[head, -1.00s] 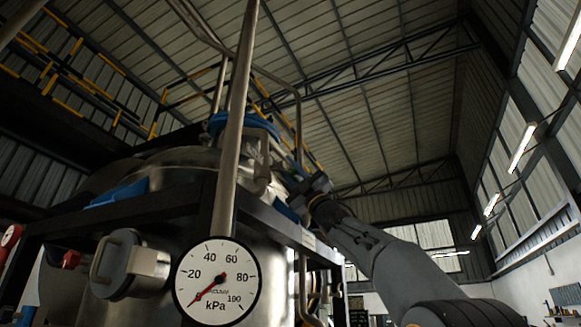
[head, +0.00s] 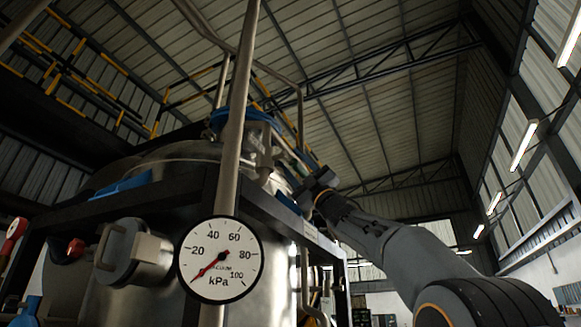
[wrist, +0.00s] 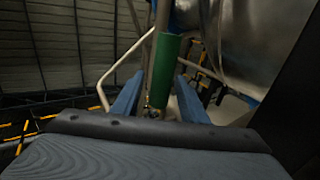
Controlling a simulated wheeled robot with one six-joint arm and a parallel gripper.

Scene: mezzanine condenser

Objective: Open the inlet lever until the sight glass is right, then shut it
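In the wrist view a green cylindrical grip on a rod (wrist: 164,72), probably the inlet lever's, stands upright in front of my gripper (wrist: 160,82). My two blue fingers are apart, one on each side of the grip's lower part. I cannot tell whether they touch it or how far it reaches between them. In the head view my gripper (head: 318,184) is small and dark beside the upper part of the steel vessel (head: 268,250), and the green grip is not distinguishable there. I cannot make out a sight glass in either view.
A round kPa gauge (head: 236,277) has its red needle low, near the scale's bottom end. A pale vertical pipe (head: 236,130) stands in front of the vessel. A dark frame (head: 275,213) surrounds the vessel. Red-handled fittings (head: 14,234) sit at far left.

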